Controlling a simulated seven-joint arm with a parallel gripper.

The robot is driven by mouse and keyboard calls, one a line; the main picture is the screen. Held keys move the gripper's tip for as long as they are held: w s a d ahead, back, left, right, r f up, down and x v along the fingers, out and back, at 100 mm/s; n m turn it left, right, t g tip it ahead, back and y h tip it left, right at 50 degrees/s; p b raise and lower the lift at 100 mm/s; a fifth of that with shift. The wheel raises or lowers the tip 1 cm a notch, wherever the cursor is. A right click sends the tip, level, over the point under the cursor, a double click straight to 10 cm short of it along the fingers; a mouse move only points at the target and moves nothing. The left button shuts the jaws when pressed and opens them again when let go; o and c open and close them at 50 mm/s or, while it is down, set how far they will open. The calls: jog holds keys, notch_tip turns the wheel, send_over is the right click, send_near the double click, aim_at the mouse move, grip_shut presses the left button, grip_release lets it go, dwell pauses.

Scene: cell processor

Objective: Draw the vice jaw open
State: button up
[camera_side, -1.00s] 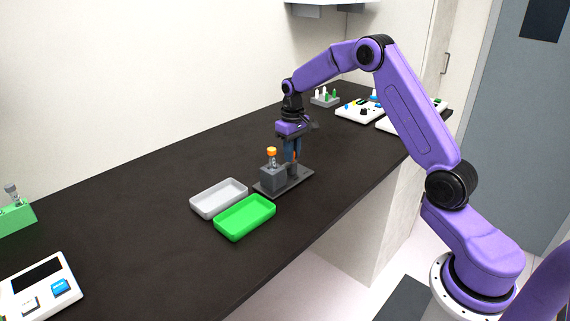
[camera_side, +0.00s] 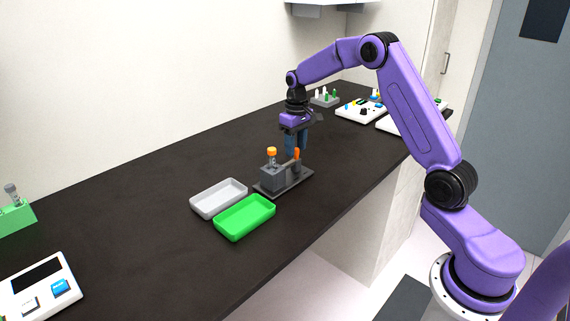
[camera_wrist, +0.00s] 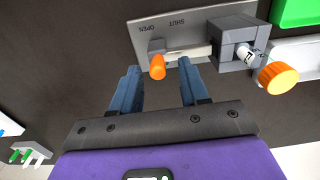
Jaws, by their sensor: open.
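The vice has a grey block (camera_side: 272,177) on a flat base plate (camera_side: 305,176), and it also shows in the wrist view (camera_wrist: 232,42). A tube with an orange cap (camera_side: 272,151) stands upright at the block. The orange-ended jaw handle (camera_side: 297,154) stands apart from the block, joined by a light rod. In the wrist view the handle (camera_wrist: 157,67) is beside the OPEN mark, with SHUT nearer the block. My gripper (camera_side: 296,146) is open and empty, above and behind the handle. In the wrist view its blue fingers sit either side of the handle, short of it.
A grey tray (camera_side: 203,204) and a green tray (camera_side: 231,231) lie left of the vice. A small tube rack (camera_side: 325,100) and a white control panel (camera_side: 352,111) stand farther back. A green rack (camera_side: 14,217) is at far left. The dark counter behind the vice is clear.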

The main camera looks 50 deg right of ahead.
jog(key=shift+r, duration=2.15)
jog(key=shift+a+r, duration=0.1)
jog(key=shift+a, duration=0.15)
jog(key=s+a+r+n, duration=0.2)
jog(key=s+a+n, duration=0.1)
jog(key=s+a, duration=0.55)
jog(key=s+a+r+n, duration=0.2)
jog(key=s+a+n, duration=0.1)
jog(key=s+a, duration=0.55)
jog(key=s+f+n, duration=0.1)
jog(key=s+n, duration=0.2)
jog(key=s, duration=0.8)
jog(key=s+a+f+n, duration=0.1)
jog(key=s+n, duration=0.2)
jog(key=s, duration=0.8)
jog(key=shift+s+f+n, duration=0.3)
jog(key=shift+s, duration=0.05)
